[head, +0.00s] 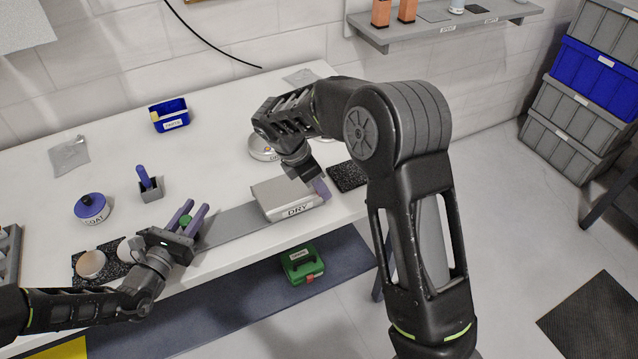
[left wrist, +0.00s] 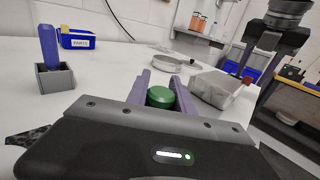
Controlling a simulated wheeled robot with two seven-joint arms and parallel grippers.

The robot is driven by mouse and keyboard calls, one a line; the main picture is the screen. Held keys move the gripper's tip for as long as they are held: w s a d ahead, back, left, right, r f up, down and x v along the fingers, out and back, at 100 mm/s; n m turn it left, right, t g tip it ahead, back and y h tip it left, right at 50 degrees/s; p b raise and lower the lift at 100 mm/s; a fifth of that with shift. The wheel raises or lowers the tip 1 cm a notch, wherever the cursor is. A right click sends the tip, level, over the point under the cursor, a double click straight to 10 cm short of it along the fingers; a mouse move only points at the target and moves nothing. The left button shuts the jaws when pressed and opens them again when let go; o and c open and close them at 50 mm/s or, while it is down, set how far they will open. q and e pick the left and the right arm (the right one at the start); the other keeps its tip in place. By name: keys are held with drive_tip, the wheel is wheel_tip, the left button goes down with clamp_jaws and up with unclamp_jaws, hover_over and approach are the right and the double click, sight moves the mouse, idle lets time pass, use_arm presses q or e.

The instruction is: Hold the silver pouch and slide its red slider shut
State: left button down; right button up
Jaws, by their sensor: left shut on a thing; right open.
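The silver-grey pouch (head: 282,195), labelled DRY, lies near the table's front edge; it also shows in the left wrist view (left wrist: 212,88). The red slider (left wrist: 247,80) shows at the pouch's right end there; in the head view I cannot make it out. My right gripper (head: 319,188) is open at the pouch's right end; I cannot tell whether it touches the slider. My left gripper (head: 194,220) is left of the pouch and apart from it, shut on a round green thing (left wrist: 160,97) between its purple fingers.
A grey strip (head: 235,226) runs between my left gripper and the pouch. Behind are a blue parts bin (head: 170,115), a holder with a blue handle (head: 150,188) and a round pot (head: 91,208). A black mat (head: 347,176) lies right. A green box (head: 301,264) stands below.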

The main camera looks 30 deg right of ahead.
drive_tip(key=v, duration=1.1)
drive_tip(key=shift+r, duration=0.35)
drive_tip(key=shift+a, duration=0.15)
use_arm(q)
drive_tip(key=c, duration=1)
unclamp_jaws()
drive_tip(key=shift+c, duration=0.2)
drive_tip(key=v, duration=1.2)
use_arm(e)
drive_tip(key=shift+f, duration=0.1)
